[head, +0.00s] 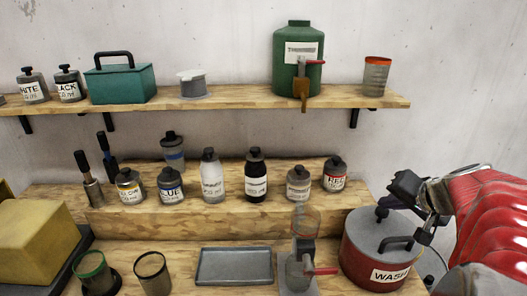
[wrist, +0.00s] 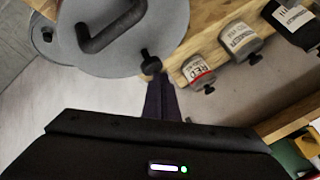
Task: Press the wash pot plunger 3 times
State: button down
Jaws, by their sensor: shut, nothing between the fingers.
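The red wash pot (head: 376,262), labelled WASH, stands at the right of the bench. Its grey lid (head: 372,232) carries a black handle (head: 397,243), and both also show at the top left of the wrist view (wrist: 170,25). A small black knob, which looks like the plunger (wrist: 150,63), stands upright by the lid's edge. My gripper (wrist: 162,85) is shut and empty, with its fingertips close to this knob. I cannot tell whether they touch it. In the head view my gripper (head: 394,203) is above the back of the lid.
Paint bottles stand on the step behind, the RED bottle (head: 335,175) nearest the pot. A small grey dispenser with a red lever (head: 320,271) stands just left of the pot. A grey tray (head: 235,279) lies further left. The upper shelf (head: 230,102) runs above.

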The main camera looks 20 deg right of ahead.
aim_at(385, 213)
jog(key=shift+f, duration=0.9)
dwell(1.1)
dwell(0.3)
jog(key=shift+r, duration=1.65)
jog(key=shift+r, duration=0.1)
jog(key=shift+r, duration=2.4)
jog(key=shift+w, duration=0.1)
